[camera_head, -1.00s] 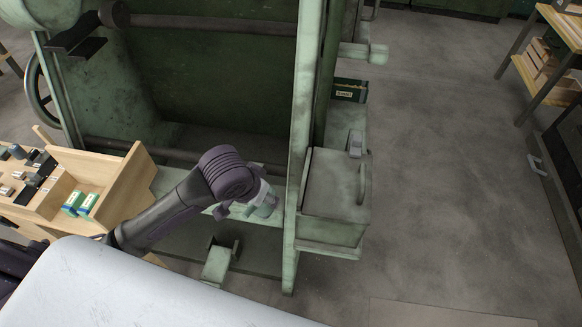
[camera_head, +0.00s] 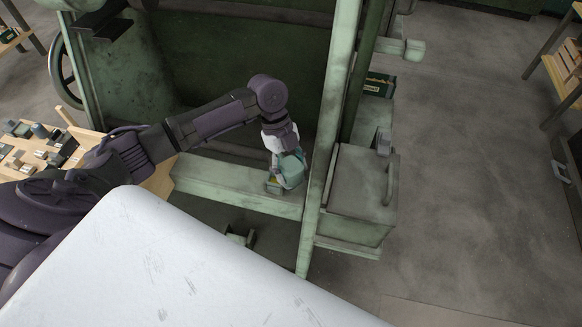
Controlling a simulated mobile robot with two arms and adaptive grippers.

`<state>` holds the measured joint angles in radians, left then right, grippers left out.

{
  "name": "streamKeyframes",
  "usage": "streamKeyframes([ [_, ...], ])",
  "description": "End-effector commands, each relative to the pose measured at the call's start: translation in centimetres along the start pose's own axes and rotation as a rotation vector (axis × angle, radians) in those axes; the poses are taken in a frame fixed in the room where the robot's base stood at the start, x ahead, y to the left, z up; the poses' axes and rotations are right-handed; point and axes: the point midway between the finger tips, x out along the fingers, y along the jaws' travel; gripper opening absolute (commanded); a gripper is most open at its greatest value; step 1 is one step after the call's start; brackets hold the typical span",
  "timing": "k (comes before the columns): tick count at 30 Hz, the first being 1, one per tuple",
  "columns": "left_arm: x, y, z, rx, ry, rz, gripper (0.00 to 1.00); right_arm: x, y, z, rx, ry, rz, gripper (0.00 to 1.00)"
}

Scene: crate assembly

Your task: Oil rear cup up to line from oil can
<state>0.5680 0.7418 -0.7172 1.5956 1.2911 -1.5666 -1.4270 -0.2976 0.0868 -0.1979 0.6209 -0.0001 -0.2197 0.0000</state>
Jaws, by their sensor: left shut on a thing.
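My left gripper (camera_head: 287,172) reaches down from a dark purple arm to the pale green ledge of the machine, close to its upright. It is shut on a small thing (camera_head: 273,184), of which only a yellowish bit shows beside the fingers. The gripper hides most of it, and I cannot tell whether it is the oil can. I cannot make out the rear cup or its line. My right gripper is not in view.
The green ledge (camera_head: 220,186) runs left from the upright (camera_head: 335,130). A grey-green box with a handle (camera_head: 358,190) stands right of the upright. A wooden bench with small parts (camera_head: 30,150) is at the left.

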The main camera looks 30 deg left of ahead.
Motion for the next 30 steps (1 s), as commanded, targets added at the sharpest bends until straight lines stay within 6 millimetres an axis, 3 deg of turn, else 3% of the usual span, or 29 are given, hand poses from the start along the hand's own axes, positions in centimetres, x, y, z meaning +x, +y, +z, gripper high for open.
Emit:
streamKeyframes([
  [12, 5.3, 0.0, 2.2, 0.000, 0.000, -0.001, 0.25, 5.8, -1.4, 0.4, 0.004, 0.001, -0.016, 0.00],
  [14, 3.6, 0.0, 1.8, -0.009, 0.098, -0.001, 0.25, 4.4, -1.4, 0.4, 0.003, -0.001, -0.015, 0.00],
  [21, 2.4, -0.1, 1.3, -0.003, 0.359, 0.000, 0.25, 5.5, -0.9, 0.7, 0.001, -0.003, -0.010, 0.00],
  [30, 1.6, 0.0, 1.0, 0.001, 0.440, 0.001, 0.25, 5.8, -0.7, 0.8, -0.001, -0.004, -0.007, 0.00],
])
